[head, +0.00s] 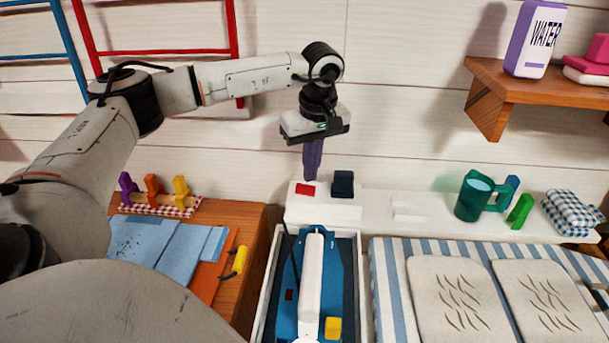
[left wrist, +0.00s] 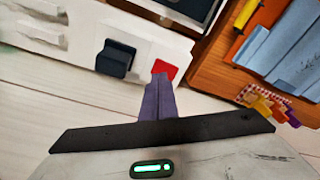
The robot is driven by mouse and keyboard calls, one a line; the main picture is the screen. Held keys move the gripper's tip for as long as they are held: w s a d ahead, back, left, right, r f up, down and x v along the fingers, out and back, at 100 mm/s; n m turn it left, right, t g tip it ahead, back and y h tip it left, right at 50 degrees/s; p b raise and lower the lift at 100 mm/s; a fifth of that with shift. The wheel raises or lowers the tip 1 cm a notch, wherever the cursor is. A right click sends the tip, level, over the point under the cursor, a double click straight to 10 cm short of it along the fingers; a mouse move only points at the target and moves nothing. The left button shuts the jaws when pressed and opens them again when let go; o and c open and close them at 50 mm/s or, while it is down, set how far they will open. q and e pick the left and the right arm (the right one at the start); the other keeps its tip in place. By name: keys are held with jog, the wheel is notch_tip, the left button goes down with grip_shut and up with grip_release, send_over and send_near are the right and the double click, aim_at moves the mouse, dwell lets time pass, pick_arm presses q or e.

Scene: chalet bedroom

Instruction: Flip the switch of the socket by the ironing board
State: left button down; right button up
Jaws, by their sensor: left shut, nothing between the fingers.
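The socket is a white block (head: 325,207) against the wall, with a red switch (head: 305,189) and a dark square plug or block (head: 343,184) on top. In the left wrist view the red switch (left wrist: 166,68) and dark block (left wrist: 115,60) also show. My left gripper (head: 312,175) is shut and empty, pointing down, its purple fingertips right by the red switch on its wall side. In the left wrist view the fingertips (left wrist: 160,79) meet the switch's edge; I cannot tell whether they touch. The blue-striped ironing board (head: 388,290) lies right of the socket. My right gripper is not in view.
A white-edged box (head: 268,290) with blue contents stands before the socket. A wooden table (head: 252,235) with blue cloths (head: 150,245) is left. A white ledge (head: 435,225) holds a green mug (head: 470,199). A wooden shelf (head: 500,85) hangs upper right.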

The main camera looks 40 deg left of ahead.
aim_at(310, 189)
pick_arm(q)
notch_tip(310, 189, up, 5)
jog(key=p, duration=0.3)
jog(key=shift+f, duration=0.2)
dwell(0.4)
